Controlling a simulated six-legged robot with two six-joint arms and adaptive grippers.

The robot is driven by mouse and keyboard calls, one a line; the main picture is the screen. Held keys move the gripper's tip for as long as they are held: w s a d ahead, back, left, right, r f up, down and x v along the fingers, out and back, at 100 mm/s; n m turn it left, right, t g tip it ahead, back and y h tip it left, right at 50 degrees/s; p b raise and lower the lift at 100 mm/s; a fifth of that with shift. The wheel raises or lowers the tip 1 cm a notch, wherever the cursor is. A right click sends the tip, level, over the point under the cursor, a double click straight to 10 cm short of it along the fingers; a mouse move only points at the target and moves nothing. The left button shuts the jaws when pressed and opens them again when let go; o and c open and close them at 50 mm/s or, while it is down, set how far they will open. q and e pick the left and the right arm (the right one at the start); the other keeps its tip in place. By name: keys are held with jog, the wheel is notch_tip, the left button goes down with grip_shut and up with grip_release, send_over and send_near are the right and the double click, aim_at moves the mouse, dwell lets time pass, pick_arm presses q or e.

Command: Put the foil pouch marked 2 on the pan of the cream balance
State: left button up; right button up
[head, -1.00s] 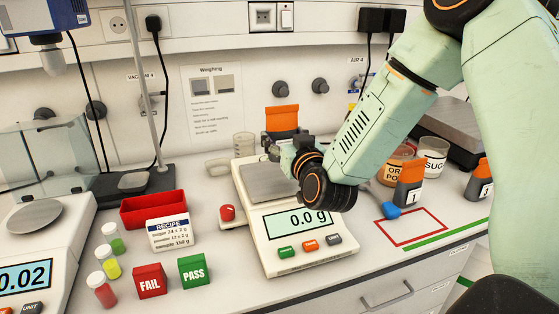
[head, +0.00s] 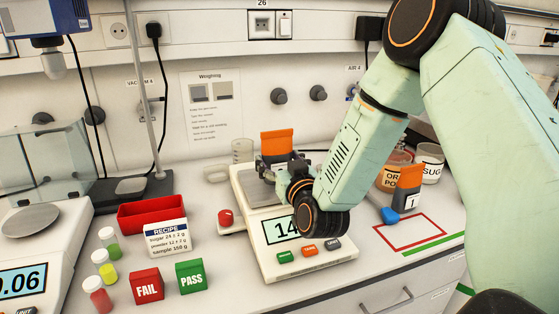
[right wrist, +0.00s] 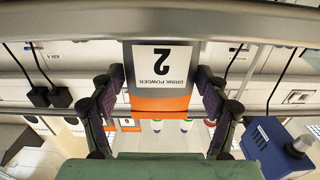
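The foil pouch marked 2 (head: 277,144), grey with an orange top band, is upright at the pan (head: 262,188) of the cream balance (head: 253,255). The right wrist view shows its label with the 2 (right wrist: 160,72), upside down. My right gripper (head: 283,168) has its fingers against the pouch's two sides; they also show in the right wrist view (right wrist: 160,80). The pouch's lower edge is hidden by the gripper in the head view. The balance display shows digits starting with 14, the rest covered by my wrist. My left gripper is not in view.
A grey pouch marked 1 (head: 408,188) stands behind a red outlined square (head: 377,230). Jars stand behind it. A red tray (head: 150,215), recipe card (head: 167,236), small bottles, and FAIL (head: 147,286) and PASS (head: 192,277) blocks are left of the balance.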

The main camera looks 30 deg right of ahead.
jog(key=shift+o, duration=1)
jog(key=shift+d, duration=0.15)
jog(key=shift+r, duration=0.1)
jog(key=shift+r, duration=0.15)
jog(key=p+v, duration=0.1)
jog(key=v, duration=1.1)
